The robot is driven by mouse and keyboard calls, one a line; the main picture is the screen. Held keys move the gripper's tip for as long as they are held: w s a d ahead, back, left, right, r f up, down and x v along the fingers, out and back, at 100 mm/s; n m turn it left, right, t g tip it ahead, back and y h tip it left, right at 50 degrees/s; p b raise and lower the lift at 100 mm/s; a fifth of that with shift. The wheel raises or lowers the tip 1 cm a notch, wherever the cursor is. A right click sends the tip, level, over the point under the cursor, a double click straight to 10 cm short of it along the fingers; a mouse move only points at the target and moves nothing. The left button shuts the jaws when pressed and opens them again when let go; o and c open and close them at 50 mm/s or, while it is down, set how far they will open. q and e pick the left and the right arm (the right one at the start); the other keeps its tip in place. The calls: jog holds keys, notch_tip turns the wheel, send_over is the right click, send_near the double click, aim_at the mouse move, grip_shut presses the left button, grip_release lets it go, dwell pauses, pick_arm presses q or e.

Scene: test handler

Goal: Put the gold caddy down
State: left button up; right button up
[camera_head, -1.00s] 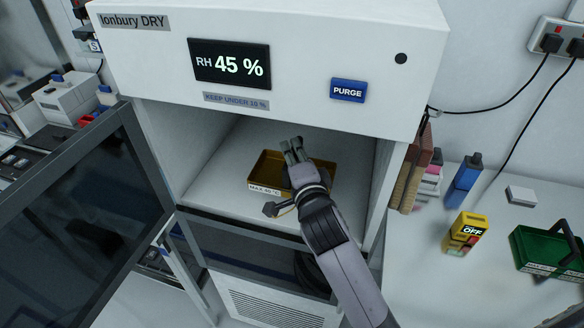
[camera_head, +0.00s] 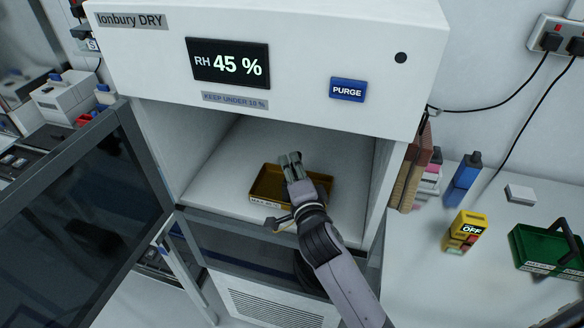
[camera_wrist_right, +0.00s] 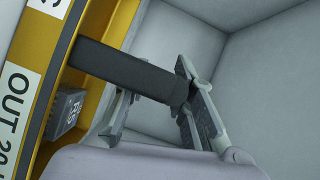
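The gold caddy (camera_head: 265,180) is inside the white dry cabinet, over the front of its floor (camera_head: 225,178). I cannot tell for certain whether it touches the floor. Its white front label (camera_head: 265,201) faces me. My right gripper (camera_head: 290,158) is over the caddy and hides part of it. In the right wrist view, the caddy's gold wall (camera_wrist_right: 113,30) is at left, and its dark handle bar (camera_wrist_right: 125,70) runs between the fingers (camera_wrist_right: 160,98), which appear closed on it. A small grey block (camera_wrist_right: 66,112) sits in the caddy. My left gripper is out of view.
The cabinet's dark glass door (camera_head: 80,220) stands open at left. The cabinet floor has free room behind and beside the caddy. The blue PURGE button (camera_head: 347,89) is above the opening. A green caddy (camera_head: 540,268) and a yellow block (camera_head: 463,230) are on the right bench.

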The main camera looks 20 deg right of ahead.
jog(key=shift+o, duration=0.9)
jog(key=shift+r, duration=0.3)
jog(key=s+b, duration=0.1)
jog(key=s, duration=0.2)
jog(key=s+b, duration=0.1)
jog(key=s, duration=0.6)
jog(key=shift+s+a+r+b, duration=0.2)
jog(key=shift+a+b, duration=0.15)
jog(key=shift+b, duration=0.05)
jog(key=shift+s+r, duration=0.25)
jog(key=shift+s, duration=0.55)
jog(key=shift+f, duration=0.1)
